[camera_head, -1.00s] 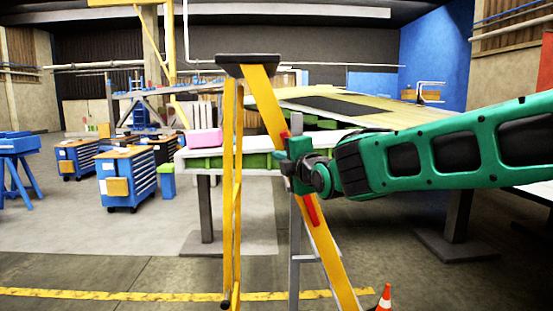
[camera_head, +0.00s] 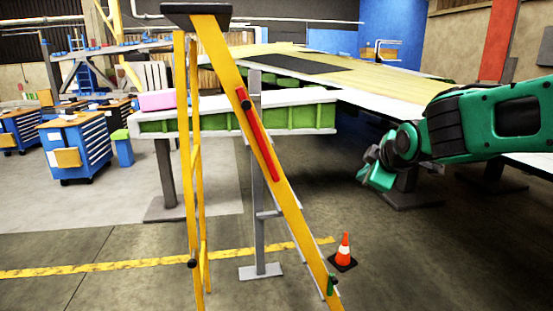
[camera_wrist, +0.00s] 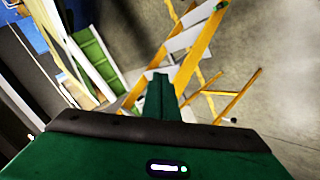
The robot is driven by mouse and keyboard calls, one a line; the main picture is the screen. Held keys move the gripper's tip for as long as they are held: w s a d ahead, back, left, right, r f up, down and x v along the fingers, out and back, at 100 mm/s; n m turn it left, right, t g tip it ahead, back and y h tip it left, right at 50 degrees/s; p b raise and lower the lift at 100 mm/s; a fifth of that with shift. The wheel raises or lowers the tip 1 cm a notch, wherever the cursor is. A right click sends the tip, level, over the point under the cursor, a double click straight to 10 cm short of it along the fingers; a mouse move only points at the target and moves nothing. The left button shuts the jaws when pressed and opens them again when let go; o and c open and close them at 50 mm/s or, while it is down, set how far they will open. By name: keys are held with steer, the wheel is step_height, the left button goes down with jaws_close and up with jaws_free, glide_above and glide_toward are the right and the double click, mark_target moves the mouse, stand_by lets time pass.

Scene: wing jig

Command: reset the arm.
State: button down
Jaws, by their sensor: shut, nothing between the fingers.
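My gripper (camera_head: 376,177) is at the right of the head view, at the end of my green arm. It points down and to the left, in free air to the right of the yellow ladder. In the wrist view my gripper (camera_wrist: 160,90) shows its green fingers together, with nothing between them. The yellow stepladder (camera_head: 222,55) stands upright at the centre left, apart from my gripper. It also shows in the wrist view (camera_wrist: 190,62), beyond the fingers.
The wing jig (camera_head: 390,88) with its white and green edge lies behind the ladder and my arm. An orange cone (camera_head: 344,250) stands on the floor right of the ladder. Blue tool carts (camera_head: 75,150) are at the left. A pink box (camera_head: 157,100) sits on the jig end.

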steer(key=s+d+f+m+g+h, duration=0.1)
steer(key=s+d+f+m+g, duration=0.3)
steer(key=s+d, duration=0.35)
steer(key=s+d+f+m+g+h, duration=0.1)
steer(key=s+d+f+m, duration=0.35)
steer(key=s+d, duration=0.3)
steer(key=s+d+f+m+g, duration=0.1)
steer(key=s+m, duration=0.4)
steer(key=s, duration=0.6)
steer(key=s+d+f+m+g+y, duration=0.1)
steer(key=s+f+m+g, duration=0.3)
steer(key=s, duration=0.7)
steer(key=shift+s+d+f+m, duration=0.25)
steer(key=shift+d+f+m, duration=0.1)
steer(key=shift+d+m, duration=0.3)
steer(key=shift+a, duration=0.1)
steer(key=shift+w+f+g, duration=0.25)
steer(key=shift+w+g, duration=0.05)
steer(key=shift+w, duration=0.35)
